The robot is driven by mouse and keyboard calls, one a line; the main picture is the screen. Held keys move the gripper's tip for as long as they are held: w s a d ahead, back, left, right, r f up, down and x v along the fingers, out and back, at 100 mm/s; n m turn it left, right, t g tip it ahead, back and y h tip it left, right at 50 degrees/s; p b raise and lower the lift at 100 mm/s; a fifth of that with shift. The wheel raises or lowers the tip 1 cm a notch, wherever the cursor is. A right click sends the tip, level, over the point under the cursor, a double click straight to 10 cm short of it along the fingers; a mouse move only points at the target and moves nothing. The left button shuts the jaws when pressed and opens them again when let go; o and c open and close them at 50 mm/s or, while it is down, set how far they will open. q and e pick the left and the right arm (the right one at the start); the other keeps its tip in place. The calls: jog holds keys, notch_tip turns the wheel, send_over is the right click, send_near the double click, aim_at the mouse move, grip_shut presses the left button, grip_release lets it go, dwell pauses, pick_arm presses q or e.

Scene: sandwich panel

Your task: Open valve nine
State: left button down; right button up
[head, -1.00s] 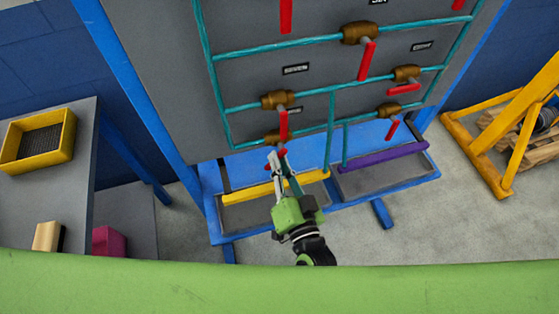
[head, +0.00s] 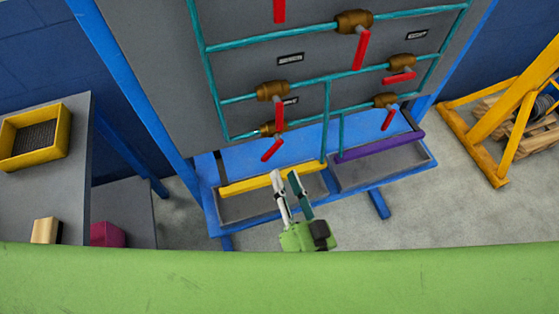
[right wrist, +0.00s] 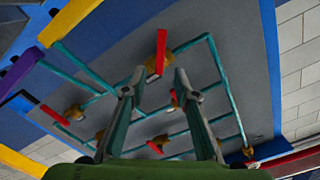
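A grey panel (head: 160,60) carries teal pipes with brass valves and red handles. The label just above the lowest left valve (head: 272,129) is too small to read, so I cannot confirm which valve is nine. That valve's red handle (head: 272,149) slants down to the left. My right gripper (head: 285,175) is open and empty below this handle, apart from it. In the right wrist view my open fingers (right wrist: 160,76) frame a red handle (right wrist: 161,50) that lies beyond the tips. My left gripper is out of view.
A yellow bar (head: 272,179) and a purple bar (head: 380,146) run along the blue tray frame (head: 300,220) under the panel. A grey table with a yellow bin (head: 62,140) stands left. A yellow metal frame (head: 470,135) stands right on open floor.

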jog(key=v, duration=0.4)
